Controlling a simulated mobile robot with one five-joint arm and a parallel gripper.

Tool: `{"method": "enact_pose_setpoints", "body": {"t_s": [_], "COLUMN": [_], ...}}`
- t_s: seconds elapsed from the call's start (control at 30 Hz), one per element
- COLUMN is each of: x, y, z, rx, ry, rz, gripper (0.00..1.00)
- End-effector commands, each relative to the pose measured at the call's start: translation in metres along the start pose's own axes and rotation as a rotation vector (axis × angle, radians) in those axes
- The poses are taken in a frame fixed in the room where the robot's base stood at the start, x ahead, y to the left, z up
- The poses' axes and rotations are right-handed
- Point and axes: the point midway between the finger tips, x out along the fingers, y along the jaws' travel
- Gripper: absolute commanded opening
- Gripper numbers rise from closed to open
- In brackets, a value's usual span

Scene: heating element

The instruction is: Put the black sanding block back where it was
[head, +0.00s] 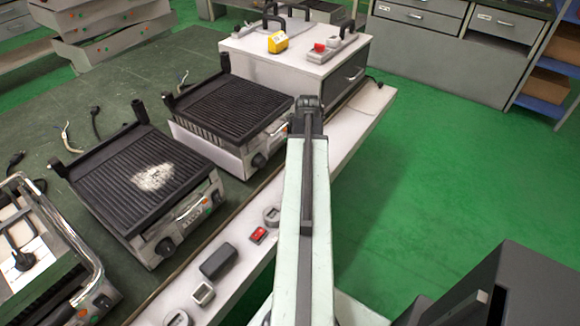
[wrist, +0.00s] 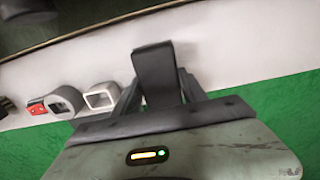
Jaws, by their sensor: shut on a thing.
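The black sanding block (wrist: 155,68) is between the fingers of my gripper (wrist: 158,88) in the wrist view. My gripper is shut on it. Behind the block is the white ledge (wrist: 215,45); I cannot tell whether the block touches it. In the head view my arm hides the gripper and the held block. A separate black block-shaped item (head: 218,261) lies on the ledge in the head view, apart from my gripper.
A red item (wrist: 37,107), a grey ring-like item (wrist: 65,100) and a pale square frame (wrist: 100,95) stand on the ledge left of the block. Contact grills (head: 142,185) line the dark table. A white box (head: 295,60) stands at the ledge's far end. Green floor lies right.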

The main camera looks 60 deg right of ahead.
Motion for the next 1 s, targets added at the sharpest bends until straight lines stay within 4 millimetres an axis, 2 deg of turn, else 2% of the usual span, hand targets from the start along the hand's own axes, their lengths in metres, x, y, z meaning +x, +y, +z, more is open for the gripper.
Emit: {"method": "enact_pose_setpoints", "body": {"t_s": [0.27, 0.5, 0.73, 0.87, 0.9, 0.97, 1.0], "x": [0.005, 0.041, 0.036, 0.041, 0.04, 0.039, 0.039], "y": [-0.002, -0.003, -0.001, -0.001, -0.001, -0.001, -0.001], "z": [0.007, 0.006, 0.009, 0.009, 0.009, 0.009, 0.009], "rx": [-0.005, -0.003, -0.008, -0.008, -0.008, -0.008, -0.008], "ry": [0.0, 0.0, 0.0, 0.0, 0.0, 0.0, 0.0], "rz": [0.0, 0.0, 0.0, 0.0, 0.0, 0.0, 0.0], "gripper": [0.17, 0.17, 0.17, 0.17, 0.58, 0.71, 0.71]}}
